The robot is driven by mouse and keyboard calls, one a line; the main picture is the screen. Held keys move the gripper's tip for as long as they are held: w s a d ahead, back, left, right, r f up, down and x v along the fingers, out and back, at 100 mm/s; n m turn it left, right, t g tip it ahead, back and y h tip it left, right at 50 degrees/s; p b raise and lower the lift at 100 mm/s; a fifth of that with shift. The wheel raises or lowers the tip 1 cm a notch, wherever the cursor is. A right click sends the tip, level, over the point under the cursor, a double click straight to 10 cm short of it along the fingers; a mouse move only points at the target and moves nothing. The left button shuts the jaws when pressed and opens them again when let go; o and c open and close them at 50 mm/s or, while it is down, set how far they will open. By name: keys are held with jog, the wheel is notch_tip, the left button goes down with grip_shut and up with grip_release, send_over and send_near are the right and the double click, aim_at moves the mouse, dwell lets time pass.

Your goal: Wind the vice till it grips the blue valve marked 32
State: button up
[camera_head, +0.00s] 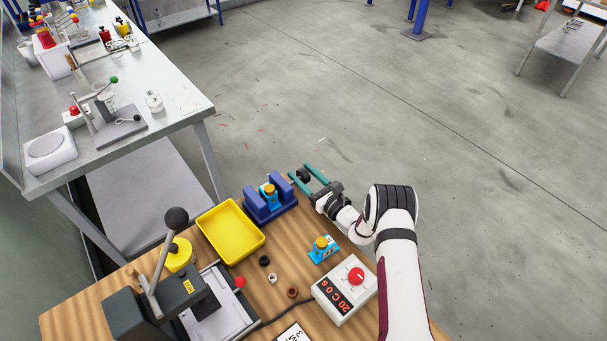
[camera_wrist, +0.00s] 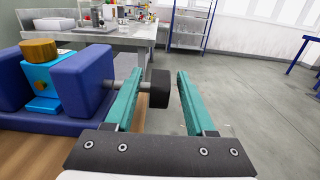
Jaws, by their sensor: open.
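The blue-violet vice (camera_head: 268,212) stands at the far edge of the wooden bench. A light blue valve with a gold cap (camera_head: 269,190) sits upright between its jaws; it also shows in the wrist view (camera_wrist: 41,75). I cannot read its number or tell whether both jaws touch it. The vice's black knob (camera_wrist: 159,88) sticks out on the right on a grey shaft. My gripper (camera_wrist: 160,74) is open, its teal fingers on either side of the knob with a gap at each side. In the head view my gripper (camera_head: 299,172) is right of the vice.
A second blue valve (camera_head: 323,250) stands on the bench, near a control box with a red button (camera_head: 345,291). A yellow tray (camera_head: 231,230) and a lever press (camera_head: 165,290) are at left. Small rings (camera_head: 272,278) lie between. Open floor is beyond the bench.

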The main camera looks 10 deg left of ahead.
jog(key=shift+c, duration=0.3)
grip_shut()
jog(key=g+h, duration=0.3)
jog(key=shift+w+a+r, duration=0.1)
jog(key=shift+g+h, duration=1.6)
jog(key=shift+o, duration=0.3)
grip_release()
